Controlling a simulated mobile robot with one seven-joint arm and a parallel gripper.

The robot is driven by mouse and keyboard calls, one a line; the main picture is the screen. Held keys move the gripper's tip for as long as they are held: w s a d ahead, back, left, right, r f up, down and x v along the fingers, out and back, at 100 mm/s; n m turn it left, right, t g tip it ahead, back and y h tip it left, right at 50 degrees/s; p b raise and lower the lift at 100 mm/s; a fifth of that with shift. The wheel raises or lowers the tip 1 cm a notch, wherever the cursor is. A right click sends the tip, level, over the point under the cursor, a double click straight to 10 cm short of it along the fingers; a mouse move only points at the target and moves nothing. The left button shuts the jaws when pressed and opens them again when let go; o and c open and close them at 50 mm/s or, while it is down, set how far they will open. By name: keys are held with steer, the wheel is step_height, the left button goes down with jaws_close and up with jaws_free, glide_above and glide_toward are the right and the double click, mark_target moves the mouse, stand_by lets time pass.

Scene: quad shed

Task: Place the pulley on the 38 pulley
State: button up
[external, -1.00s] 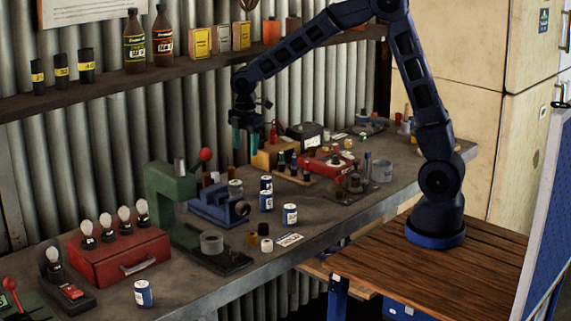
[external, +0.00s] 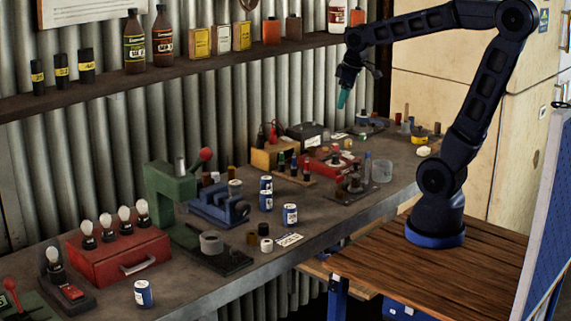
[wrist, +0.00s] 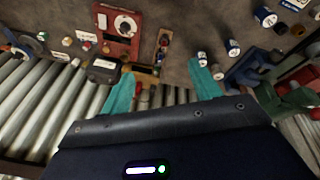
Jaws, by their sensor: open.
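My gripper (external: 343,98) is raised above the far part of the workbench, open and empty. In the wrist view its two teal fingers stand wide apart (wrist: 162,88) with nothing between them. I cannot tell for sure which thing is the pulley or the 38 pulley, since no number is readable. Small round parts lie at the bench's far right end: a yellow and dark one (external: 419,138) and a pale one (external: 423,151). A dark fixture with a round part on it (external: 366,124) stands left of them.
The workbench (external: 330,225) holds a red unit (external: 325,162), a black box (external: 305,132), a blue vise (external: 217,205), a green press (external: 170,190), a red case (external: 120,262) and several cans (external: 290,215). A wall shelf (external: 200,62) with bottles runs behind. The front edge is mostly clear.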

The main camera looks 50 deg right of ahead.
steer(key=s+d+f+m+t, duration=0.1)
steer(key=s+d+m, duration=0.4)
steer(key=s, duration=0.5)
steer(key=shift+s+d, duration=0.3)
steer(key=shift+s, duration=0.1)
stand_by(0.6)
